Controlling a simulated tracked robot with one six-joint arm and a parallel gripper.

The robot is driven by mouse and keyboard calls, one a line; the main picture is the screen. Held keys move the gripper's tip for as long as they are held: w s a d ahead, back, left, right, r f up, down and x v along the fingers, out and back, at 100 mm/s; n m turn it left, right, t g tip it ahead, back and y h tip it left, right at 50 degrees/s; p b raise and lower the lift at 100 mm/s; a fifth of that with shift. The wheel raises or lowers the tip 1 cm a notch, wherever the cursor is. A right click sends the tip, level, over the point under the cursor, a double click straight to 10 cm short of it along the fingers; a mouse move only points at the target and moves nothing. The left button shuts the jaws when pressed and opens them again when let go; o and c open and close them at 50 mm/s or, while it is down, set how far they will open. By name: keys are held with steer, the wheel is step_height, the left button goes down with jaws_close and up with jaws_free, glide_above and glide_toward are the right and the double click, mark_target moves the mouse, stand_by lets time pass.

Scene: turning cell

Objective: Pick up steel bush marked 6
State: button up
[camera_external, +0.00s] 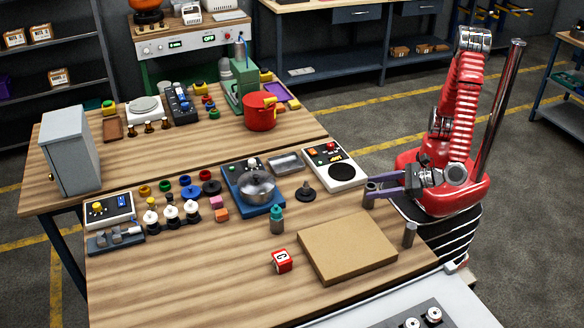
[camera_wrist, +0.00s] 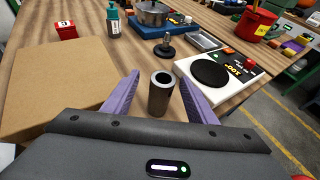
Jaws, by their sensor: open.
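A grey steel bush (camera_wrist: 158,98) stands upright in the wrist view, with a dark round bore in its top. No number can be read on its visible side. My gripper (camera_wrist: 158,76) is open, its two purple fingers on either side of the bush with a gap to each. In the external view my gripper (camera_external: 368,190) is low over the right edge of the front table, around a grey cylinder (camera_external: 371,187). A second grey cylinder (camera_external: 410,235) stands upright by the table's right corner; its marking is not legible.
A flat brown board (camera_external: 346,248) lies close by, left of the bush in the wrist view. A white device with a black disc (camera_external: 335,165) is on the other side. A black knobbed piece (camera_external: 305,191), a red block (camera_external: 282,261) and a teal bottle (camera_external: 277,219) stand farther off.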

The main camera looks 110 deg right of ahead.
mark_target(357, 205)
steer(key=shift+w+d+f, duration=0.2)
steer(key=shift+w+d, duration=0.1)
steer(key=shift+w, duration=0.15)
steer(key=shift+x, duration=2.6)
steer(key=shift+s+d+f, duration=0.15)
steer(key=shift+c, duration=0.2)
jaws_close()
